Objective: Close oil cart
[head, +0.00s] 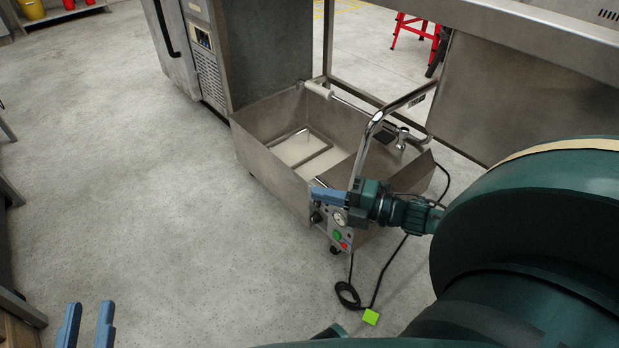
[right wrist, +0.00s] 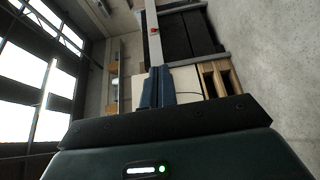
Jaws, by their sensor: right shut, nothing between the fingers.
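The oil cart (head: 268,162) is an open stainless-steel bin on casters, right of centre in the head view. Its top is open, showing a pale inside and a metal frame. A curved tubular handle (head: 366,146) rises at its right side, and a panel with a gauge and green and red buttons (head: 338,235) is on its near end. My right gripper (head: 318,194) is shut and empty over the cart's near end, hiding part of it; contact cannot be told. Its blue fingers also show together in the right wrist view (right wrist: 157,88). My left gripper (head: 88,325) is open and empty at the bottom left, far from the cart.
A black cord (head: 376,285) with a lime-green piece (head: 371,317) lies on the floor near the cart. A steel cabinet (head: 268,50) stands behind it, and a steel counter (head: 520,90) is at right. The floor at left is clear.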

